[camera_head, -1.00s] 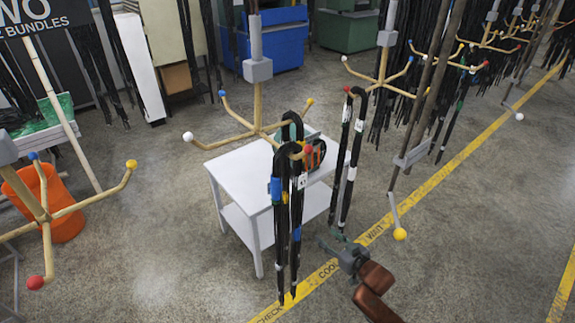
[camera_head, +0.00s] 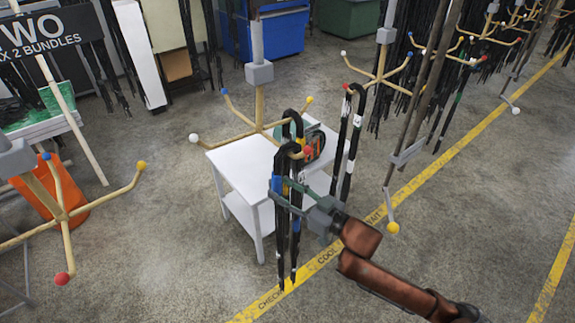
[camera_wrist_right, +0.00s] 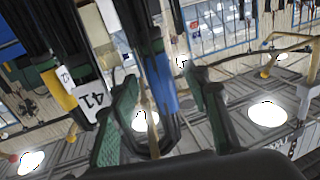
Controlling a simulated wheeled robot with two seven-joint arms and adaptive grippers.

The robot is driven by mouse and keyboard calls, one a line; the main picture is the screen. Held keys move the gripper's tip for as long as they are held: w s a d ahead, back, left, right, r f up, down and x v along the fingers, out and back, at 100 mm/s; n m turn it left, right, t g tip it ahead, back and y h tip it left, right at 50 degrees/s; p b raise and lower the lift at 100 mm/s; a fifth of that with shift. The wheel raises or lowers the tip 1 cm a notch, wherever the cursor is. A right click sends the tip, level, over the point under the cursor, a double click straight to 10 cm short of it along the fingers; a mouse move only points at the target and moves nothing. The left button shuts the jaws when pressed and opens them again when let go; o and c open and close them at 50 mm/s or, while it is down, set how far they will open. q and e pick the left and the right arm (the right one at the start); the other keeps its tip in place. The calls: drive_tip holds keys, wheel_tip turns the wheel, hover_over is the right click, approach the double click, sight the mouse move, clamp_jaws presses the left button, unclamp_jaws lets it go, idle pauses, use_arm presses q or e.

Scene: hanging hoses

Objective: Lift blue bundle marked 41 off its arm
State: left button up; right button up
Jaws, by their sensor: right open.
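The blue bundle is a black hose looped over the red-tipped arm of the near hook stand, with its two legs hanging down and a blue band (camera_head: 277,184) on one. In the right wrist view its blue band (camera_wrist_right: 163,84) shows between my fingers, and a white tag reading 41 (camera_wrist_right: 93,97) shows beside the left finger. My right gripper (camera_head: 287,195) is open at the hanging legs, below the loop. In the wrist view the open fingers (camera_wrist_right: 160,105) stand on either side of the blue-banded leg. Whether they touch it I cannot tell. My left gripper is not in view.
A white table (camera_head: 236,170) stands behind the bundle. The hook stand (camera_head: 259,100) has other arms with white, blue and yellow tips. Another black hose pair (camera_head: 350,150) hangs just right. A second stand (camera_head: 60,215) and an orange bin (camera_head: 38,203) are at left.

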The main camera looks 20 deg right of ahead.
drive_tip(key=shift+x, duration=1.35)
drive_tip(key=shift+d, duration=0.1)
drive_tip(key=shift+s, duration=0.1)
drive_tip(key=shift+c, duration=0.5)
clamp_jaws()
drive_tip(key=shift+r, duration=0.2)
